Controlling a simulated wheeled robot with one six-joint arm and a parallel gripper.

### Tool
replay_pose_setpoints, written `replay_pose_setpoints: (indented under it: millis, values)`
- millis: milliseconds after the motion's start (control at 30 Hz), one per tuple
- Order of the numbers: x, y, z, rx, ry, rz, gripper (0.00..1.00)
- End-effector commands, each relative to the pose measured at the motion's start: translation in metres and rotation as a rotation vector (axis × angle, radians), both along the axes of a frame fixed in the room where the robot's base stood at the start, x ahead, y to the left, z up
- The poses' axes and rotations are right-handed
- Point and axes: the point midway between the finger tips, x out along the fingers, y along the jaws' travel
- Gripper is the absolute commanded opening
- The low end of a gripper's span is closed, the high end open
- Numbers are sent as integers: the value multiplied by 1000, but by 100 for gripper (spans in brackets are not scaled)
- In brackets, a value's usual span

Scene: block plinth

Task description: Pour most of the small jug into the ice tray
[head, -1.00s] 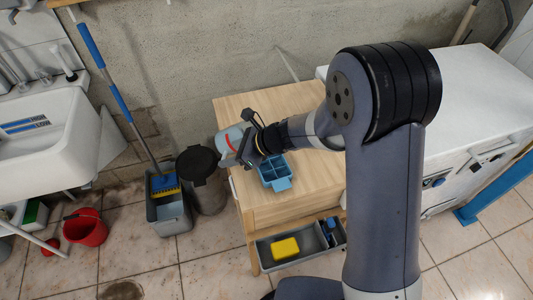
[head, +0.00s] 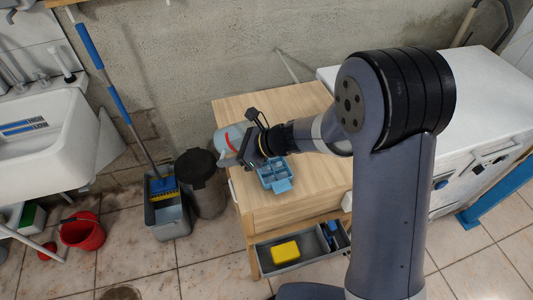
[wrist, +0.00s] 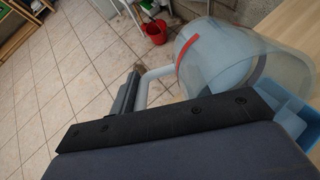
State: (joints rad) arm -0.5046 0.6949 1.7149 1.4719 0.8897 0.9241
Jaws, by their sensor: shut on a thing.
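The small jug (head: 226,139), clear and pale with a red band, is in my gripper (head: 246,150) above the left end of the wooden table. It also shows in the wrist view (wrist: 222,62), where my dark gripper is shut at its pale handle (wrist: 150,86). The jug lies tilted, its wide end toward the tray side. The blue ice tray (head: 280,184) sits on the table just right of and below the gripper, partly covered by it. In the wrist view, part of the tray (wrist: 290,117) shows under the jug. The liquid level in the jug is unclear.
The wooden table (head: 315,185) is clear right of the tray. A grey bin with a yellow sponge (head: 285,251) sits below its front edge. A dark lidded bin (head: 203,182), a mop bucket (head: 170,215) and a red bucket (head: 83,233) stand left. A white chest (head: 470,110) stands right.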

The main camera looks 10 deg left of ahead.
Motion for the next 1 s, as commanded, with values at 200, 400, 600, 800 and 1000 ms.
replay_pose_setpoints:
  millis: [200,400,600,800,1000]
  values:
    - [0,0,1,13,0,-1,7]
    - [0,0,2,25,1,-1,7]
    - [0,0,3,36,2,0,7]
    - [0,0,4,46,3,0,7]
    - [0,0,4,57,2,0,7]
